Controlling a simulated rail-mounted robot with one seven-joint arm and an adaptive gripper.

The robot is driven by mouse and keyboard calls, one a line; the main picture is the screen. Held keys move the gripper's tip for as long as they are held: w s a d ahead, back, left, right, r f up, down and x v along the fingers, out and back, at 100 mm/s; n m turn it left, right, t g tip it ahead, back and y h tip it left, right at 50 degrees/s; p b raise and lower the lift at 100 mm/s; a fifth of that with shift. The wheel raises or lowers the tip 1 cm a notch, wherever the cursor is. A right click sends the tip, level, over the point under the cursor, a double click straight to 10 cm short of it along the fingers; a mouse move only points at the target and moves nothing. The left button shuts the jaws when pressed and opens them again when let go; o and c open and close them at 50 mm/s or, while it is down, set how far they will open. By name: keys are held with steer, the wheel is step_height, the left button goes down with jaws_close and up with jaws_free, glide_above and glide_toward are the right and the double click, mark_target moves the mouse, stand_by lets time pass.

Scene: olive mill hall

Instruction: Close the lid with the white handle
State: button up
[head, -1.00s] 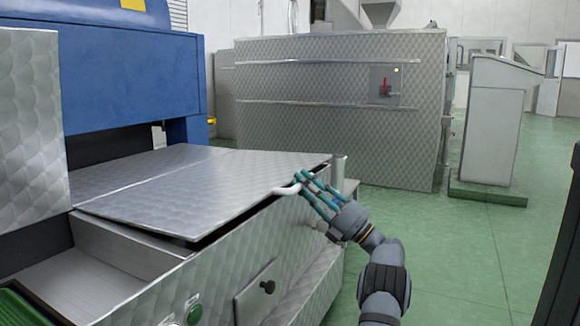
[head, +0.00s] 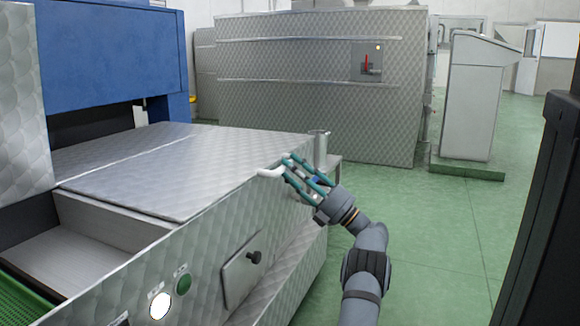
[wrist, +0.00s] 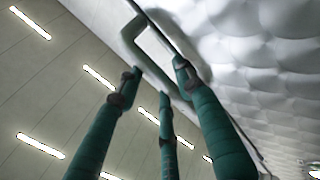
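The lid (head: 170,170) is a quilted-metal sheet on top of the machine housing, lying nearly level with the housing's rim. Only a thin dark line shows at its front left corner; I cannot tell if it is fully seated. Its white handle (head: 271,172) sticks out at the front edge, near the right end. My gripper (head: 289,168) is at the handle, its teal fingers spread apart. In the wrist view, the fingertips (wrist: 160,80) are close around the U-shaped handle (wrist: 132,42), not clearly clamped on it; contact is hard to tell.
An open bay (head: 85,240) with pale inner walls lies left of the lid. The front panel (head: 235,255) carries buttons and a small hatch with a dark knob (head: 254,257). A metal cabinet (head: 310,100) stands behind. Green floor (head: 430,240) is free on the right.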

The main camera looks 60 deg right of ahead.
steer(key=shift+o, duration=0.4)
steer(key=shift+w+a+f, duration=0.15)
steer(key=shift+w+a, duration=0.3)
steer(key=shift+w, duration=0.2)
steer(key=v, duration=1.2)
steer(key=shift+s+d, duration=0.3)
steer(key=shift+s, duration=0.05)
steer(key=d+x, duration=0.1)
steer(key=x, duration=0.7)
steer(key=shift+a, duration=0.55)
steer(key=shift+o, duration=0.4)
steer(key=shift+w, duration=0.15)
